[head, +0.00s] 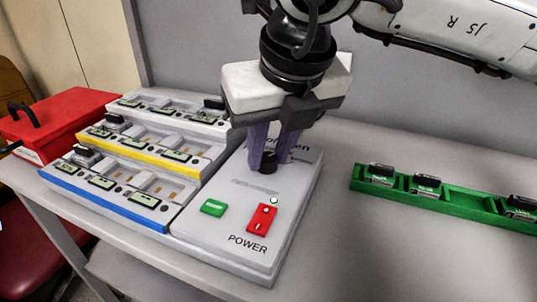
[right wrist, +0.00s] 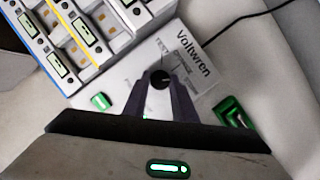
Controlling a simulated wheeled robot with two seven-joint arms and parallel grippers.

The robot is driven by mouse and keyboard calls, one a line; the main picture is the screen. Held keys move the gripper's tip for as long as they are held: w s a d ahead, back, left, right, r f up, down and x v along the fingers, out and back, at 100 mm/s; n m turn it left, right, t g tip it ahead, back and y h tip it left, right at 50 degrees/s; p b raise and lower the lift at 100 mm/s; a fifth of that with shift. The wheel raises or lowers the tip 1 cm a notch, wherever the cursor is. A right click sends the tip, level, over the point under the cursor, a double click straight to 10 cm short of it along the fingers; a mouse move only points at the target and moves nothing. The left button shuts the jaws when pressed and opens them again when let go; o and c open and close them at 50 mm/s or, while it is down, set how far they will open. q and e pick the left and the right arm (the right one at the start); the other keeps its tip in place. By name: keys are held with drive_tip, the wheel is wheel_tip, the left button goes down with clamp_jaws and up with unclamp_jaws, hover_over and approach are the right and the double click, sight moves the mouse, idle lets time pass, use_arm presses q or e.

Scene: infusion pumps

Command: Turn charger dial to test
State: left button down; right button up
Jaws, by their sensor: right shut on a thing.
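The charger (head: 222,222) is a light grey box on the table with a green button, a red power switch (head: 262,219) and the word POWER. Its black dial (head: 268,163) sits on the upper part of the top face. My right gripper (head: 269,160) comes down from above and is shut on the dial. In the right wrist view the dial (right wrist: 160,79) is between the two fingertips (right wrist: 161,84), near the words TEST and CHARGE. The fingers partly hide the dial's markings, so I cannot tell its exact setting. My left gripper is not in view.
Stepped battery bays with white, yellow (head: 150,148) and blue (head: 108,201) edges adjoin the charger's left side. A red case (head: 62,118) stands at the far left. A green tray (head: 455,202) with several black-topped packs lies to the right. The table between charger and tray is clear.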

drive_tip(key=n+y+b, duration=0.1)
drive_tip(key=n, duration=0.1)
drive_tip(key=shift+w+d+n, duration=0.1)
drive_tip(key=shift+d+n, duration=0.05)
drive_tip(key=shift+n, duration=0.15)
drive_tip(key=n+g+y, duration=0.1)
drive_tip(key=n, duration=0.2)
drive_tip(key=shift+w+d+r+n, duration=0.1)
drive_tip(key=shift+n, duration=0.2)
drive_tip(key=n+p, duration=0.1)
drive_tip(key=n+g+p, duration=0.1)
drive_tip(key=n, duration=0.1)
drive_tip(key=shift+w+r+n+g+y, duration=0.1)
drive_tip(key=shift+w+n+g+y, duration=0.05)
drive_tip(key=shift+n+g+y, duration=0.2)
drive_tip(key=shift+n+p, duration=0.4)
drive_tip(key=shift+n, duration=0.05)
drive_tip(key=shift+w+n+g+p, duration=0.1)
drive_tip(key=shift+n+g+p, duration=0.6)
drive_tip(key=shift+n, duration=0.5)
drive_tip(key=shift+w+n+g+p, duration=0.1)
drive_tip(key=shift+n+g+p, duration=0.25)
drive_tip(key=shift+n+p, duration=0.5)
drive_tip(key=shift+n, duration=0.25)
